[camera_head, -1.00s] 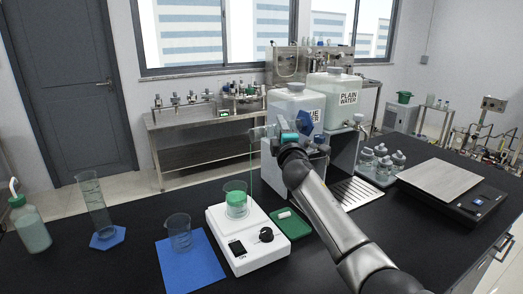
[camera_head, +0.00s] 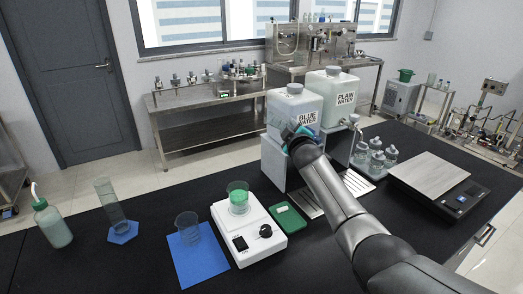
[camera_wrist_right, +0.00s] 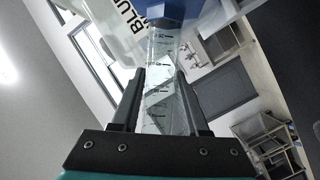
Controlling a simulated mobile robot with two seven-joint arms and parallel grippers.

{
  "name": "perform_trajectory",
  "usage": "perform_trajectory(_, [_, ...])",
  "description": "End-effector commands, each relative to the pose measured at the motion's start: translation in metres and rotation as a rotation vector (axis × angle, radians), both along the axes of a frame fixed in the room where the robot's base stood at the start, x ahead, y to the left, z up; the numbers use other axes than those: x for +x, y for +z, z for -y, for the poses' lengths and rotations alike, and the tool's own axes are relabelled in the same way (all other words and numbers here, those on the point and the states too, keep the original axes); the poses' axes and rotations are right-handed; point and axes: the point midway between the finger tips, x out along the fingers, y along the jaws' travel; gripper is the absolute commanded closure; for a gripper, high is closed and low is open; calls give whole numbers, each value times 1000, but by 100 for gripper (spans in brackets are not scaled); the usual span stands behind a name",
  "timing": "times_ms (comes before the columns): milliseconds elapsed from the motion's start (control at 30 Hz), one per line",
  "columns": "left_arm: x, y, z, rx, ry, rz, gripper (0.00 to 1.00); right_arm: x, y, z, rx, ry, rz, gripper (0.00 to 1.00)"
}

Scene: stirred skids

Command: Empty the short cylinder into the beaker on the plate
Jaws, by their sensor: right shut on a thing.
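My right gripper (camera_head: 291,134) is in front of the blue water container in the head view. In the right wrist view its fingers (camera_wrist_right: 159,95) are shut on the short cylinder (camera_wrist_right: 160,85), a clear graduated tube with a blue base. The tube looks clear, with no coloured liquid that I can make out. In the head view the cylinder is hard to tell from the container behind it. The beaker (camera_head: 238,201) stands on the white plate (camera_head: 249,246) and holds green liquid. The gripper is above it, to its right. My left gripper is not in view.
A second beaker (camera_head: 187,229) stands on a blue mat (camera_head: 204,268). A tall cylinder (camera_head: 110,203) and a wash bottle (camera_head: 51,224) stand at the left. A green tray (camera_head: 289,220) lies right of the plate. Small bottles (camera_head: 376,158) and a balance (camera_head: 436,181) are farther right.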

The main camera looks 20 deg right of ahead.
Motion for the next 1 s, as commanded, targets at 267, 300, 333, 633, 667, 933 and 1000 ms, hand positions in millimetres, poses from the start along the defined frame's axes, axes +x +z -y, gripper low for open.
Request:
perform_trajectory(267, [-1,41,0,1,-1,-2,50,3,10,11,184,-1,-48,100])
perform_trajectory(300, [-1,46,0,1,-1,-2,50,3,11,12,214,-1,-55,100])
perform_trajectory(333, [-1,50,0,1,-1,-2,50,3,11,13,237,-2,-60,100])
perform_trajectory(633, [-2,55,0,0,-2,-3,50,6,9,21,398,0,-98,100])
perform_trajectory(667, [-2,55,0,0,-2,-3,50,6,9,22,413,0,-102,100])
perform_trajectory(933, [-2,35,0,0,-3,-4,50,7,9,30,551,-1,-135,100])
perform_trajectory(1000, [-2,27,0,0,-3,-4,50,8,9,31,589,-1,-145,100])
